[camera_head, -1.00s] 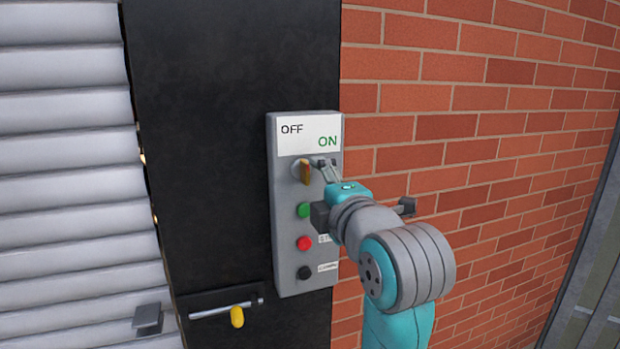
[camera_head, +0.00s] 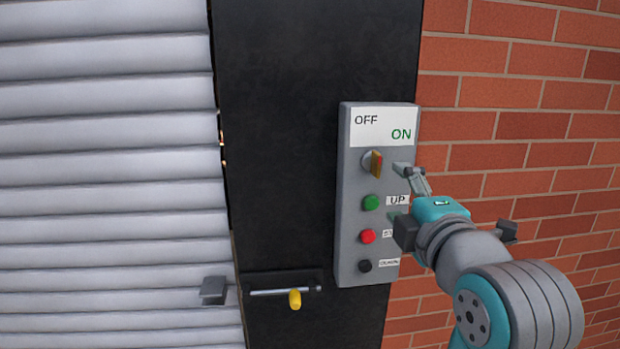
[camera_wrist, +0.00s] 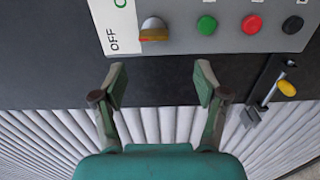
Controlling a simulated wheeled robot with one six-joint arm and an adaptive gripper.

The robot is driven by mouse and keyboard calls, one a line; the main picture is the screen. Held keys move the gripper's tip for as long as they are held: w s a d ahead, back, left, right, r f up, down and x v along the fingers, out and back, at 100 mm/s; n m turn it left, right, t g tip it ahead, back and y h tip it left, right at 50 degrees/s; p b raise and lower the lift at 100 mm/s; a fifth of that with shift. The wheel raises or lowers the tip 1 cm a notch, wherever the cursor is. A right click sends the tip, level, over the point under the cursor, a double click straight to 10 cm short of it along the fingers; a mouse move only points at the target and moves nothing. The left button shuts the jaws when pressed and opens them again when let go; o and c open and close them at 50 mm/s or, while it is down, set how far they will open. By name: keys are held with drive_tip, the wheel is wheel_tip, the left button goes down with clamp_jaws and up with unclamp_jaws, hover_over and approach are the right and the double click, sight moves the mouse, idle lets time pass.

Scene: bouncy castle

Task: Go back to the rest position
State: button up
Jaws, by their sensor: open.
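My gripper (camera_head: 402,190) is in front of the right side of the grey control box in the head view, with nothing between its fingers. In the wrist view my gripper (camera_wrist: 160,85) has its two fingers spread wide apart, below the box. The control box (camera_head: 352,235) carries an OFF/ON label and a rotary switch (camera_head: 373,163) with an orange-yellow handle. The switch also shows in the wrist view (camera_wrist: 153,30), a little beyond the fingertips and apart from them. Below the label sit a green button (camera_head: 371,203), a red button (camera_head: 368,237) and a black button (camera_head: 365,266).
A grey roller shutter (camera_head: 110,150) fills the left. A black panel (camera_head: 290,120) stands between it and the red brick wall (camera_head: 520,110). A bolt with a yellow knob (camera_head: 295,299) is low on the panel. A small grey bracket (camera_head: 213,290) sticks out at the shutter's edge.

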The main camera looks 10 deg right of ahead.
wheel_tip(320, 180, down, 18)
drive_tip(key=s+m+g, duration=0.1)
drive_tip(key=m, duration=0.4)
drive_tip(key=s+f+m, duration=0.2)
drive_tip(key=s+f, duration=0.3)
drive_tip(key=f, duration=0.3)
drive_tip(key=s+f+m, duration=0.2)
drive_tip(key=s+f, duration=0.2)
drive_tip(key=f, duration=0.4)
drive_tip(key=s+f+m+g, duration=0.1)
drive_tip(key=s+f+m, duration=0.2)
drive_tip(key=s+f, duration=0.35)
drive_tip(key=s+f+m, duration=0.2)
drive_tip(key=s+f, duration=0.1)
drive_tip(key=s, duration=0.7)
drive_tip(key=s+m+g, duration=0.1)
drive_tip(key=s+m, duration=0.3)
drive_tip(key=s, duration=1.1)
drive_tip(key=shift+s+f, duration=0.25)
drive_tip(key=shift+s, duration=0.05)
